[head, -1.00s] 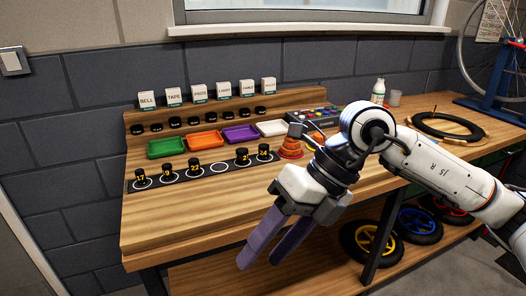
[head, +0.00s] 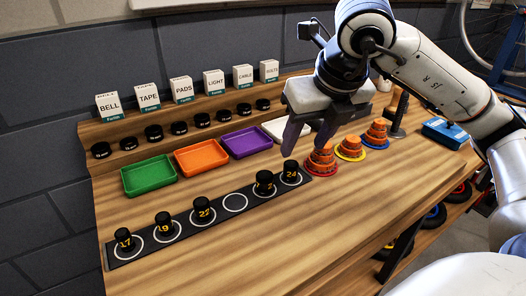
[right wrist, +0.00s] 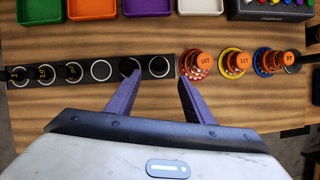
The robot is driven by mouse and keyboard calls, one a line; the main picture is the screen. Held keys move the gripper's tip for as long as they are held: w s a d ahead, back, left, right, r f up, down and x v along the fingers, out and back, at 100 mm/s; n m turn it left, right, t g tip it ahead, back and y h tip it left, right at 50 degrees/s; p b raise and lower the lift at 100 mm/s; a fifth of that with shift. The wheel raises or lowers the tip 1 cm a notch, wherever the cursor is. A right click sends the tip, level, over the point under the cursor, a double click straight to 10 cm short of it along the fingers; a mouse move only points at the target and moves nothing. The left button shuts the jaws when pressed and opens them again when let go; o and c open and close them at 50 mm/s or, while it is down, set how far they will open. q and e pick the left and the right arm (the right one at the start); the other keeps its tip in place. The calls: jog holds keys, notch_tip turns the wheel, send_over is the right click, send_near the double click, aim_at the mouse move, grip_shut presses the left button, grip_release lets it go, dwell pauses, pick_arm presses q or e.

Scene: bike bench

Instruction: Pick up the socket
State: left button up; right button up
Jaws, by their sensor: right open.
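Several black sockets with yellow numbers stand upright on a dark strip (head: 251,195) with white rings. They include socket 17 (head: 124,240), socket 19 (head: 165,224), socket 22 (head: 204,210) and socket 24 (head: 291,172); another (head: 264,183) stands beside 24, its number hard to read. The ring between 22 and that one is empty. My right gripper (head: 308,142) is open and empty, pointing down above the strip's right end, near socket 24. In the right wrist view its fingers (right wrist: 159,80) straddle the strip's right end from the near side. My left gripper is not in view.
Green (head: 149,176), orange (head: 201,157) and purple (head: 246,142) trays lie behind the strip, with labelled boxes on a shelf further back. Orange cog stacks on red (head: 320,160), yellow and blue bases stand close right of the strip. The bench front is clear.

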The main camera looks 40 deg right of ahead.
aim_at(291, 164)
jog(key=x, duration=0.4)
jog(key=shift+w+f+b, duration=0.1)
jog(key=shift+f+b, duration=0.2)
jog(key=x, duration=0.5)
jog(key=shift+w, duration=0.15)
jog(key=shift+w+f, duration=0.1)
jog(key=shift+f, duration=0.05)
grip_shut()
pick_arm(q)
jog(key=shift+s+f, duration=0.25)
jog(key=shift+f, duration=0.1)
